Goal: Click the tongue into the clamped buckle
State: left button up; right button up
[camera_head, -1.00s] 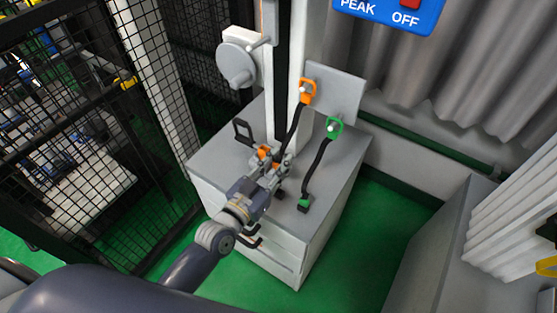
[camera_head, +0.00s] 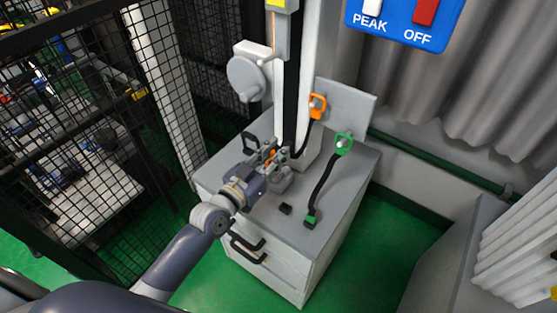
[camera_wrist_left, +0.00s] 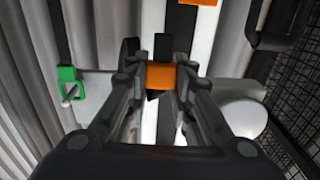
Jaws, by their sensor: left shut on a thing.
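My left gripper (camera_head: 272,156) is over the grey cabinet top, at the foot of the white column. In the left wrist view its fingers (camera_wrist_left: 160,85) are shut on an orange block (camera_wrist_left: 161,76), seemingly the tongue, with a dark part behind it. A black strap runs from an orange ring (camera_head: 317,106) on the upright plate down towards the gripper. A second orange patch (camera_wrist_left: 200,2) shows at the top edge of the wrist view; I cannot tell whether it is the clamped buckle. The fingers hide much of the space around the held block. My right gripper is not in view.
A green ring (camera_head: 343,143) hangs on a peg, its black strap ending in a green block (camera_head: 310,219) on the cabinet top. A small black block (camera_head: 285,209) lies nearby. The grey drum (camera_head: 246,78) and mesh fence (camera_head: 95,130) are to the left. The front cabinet top is mostly clear.

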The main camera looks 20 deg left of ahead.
pick_arm(q)
jog(key=shift+w+a+r+b, duration=0.3)
jog(key=shift+w+a, duration=0.2)
jog(key=shift+w, duration=0.1)
jog(key=shift+w+a+r+b, duration=0.15)
jog(key=shift+w+a+b, duration=0.15)
jog(key=shift+w+a, duration=0.25)
jog(key=shift+d+f+b, duration=0.1)
jog(key=shift+f+b, duration=1.85)
jog(key=shift+f, duration=0.55)
jog(key=shift+f, duration=0.2)
jog(key=o, duration=0.8)
jog(key=v, duration=1.2)
jog(key=shift+r, duration=0.1)
